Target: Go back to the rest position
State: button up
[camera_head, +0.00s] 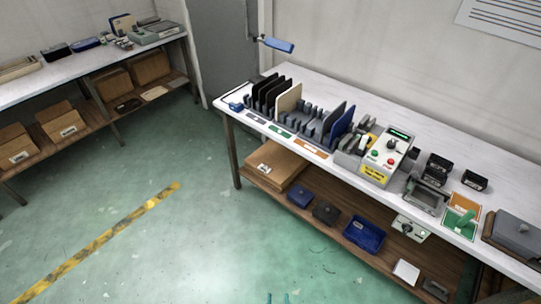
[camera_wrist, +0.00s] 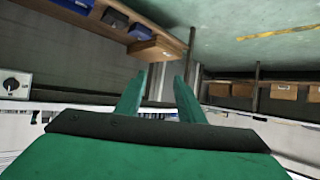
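My gripper (camera_head: 278,298) shows only as two small teal fingertips at the bottom edge of the head view, over the green floor. In the wrist view my gripper (camera_wrist: 161,76) has two green fingers with a clear gap between them and nothing held. It is open and empty, apart from the workbench (camera_head: 330,84). The rest of my arm is out of the head view.
The workbench holds a rack of upright panels (camera_head: 288,102), a control box (camera_head: 386,157) and a grey tray (camera_head: 424,197). Its lower shelf carries a blue bin (camera_head: 364,234). A second bench (camera_head: 95,57) stands at the left. The floor (camera_head: 150,190) between is clear.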

jog(key=s+a+r+t, duration=0.1)
jog(key=s+r, duration=0.6)
jog(key=r, duration=0.3)
jog(key=s+a+r+t, duration=0.1)
jog(key=s+r+t, duration=0.1)
jog(key=s+r, duration=0.5)
notch_tip(320, 180, up, 4)
jog(key=shift+s+a+f, duration=0.1)
jog(key=shift+s+a, duration=0.1)
jog(key=shift+s, duration=0.15)
jog(key=shift+w, duration=0.1)
jog(key=shift+c, duration=0.5)
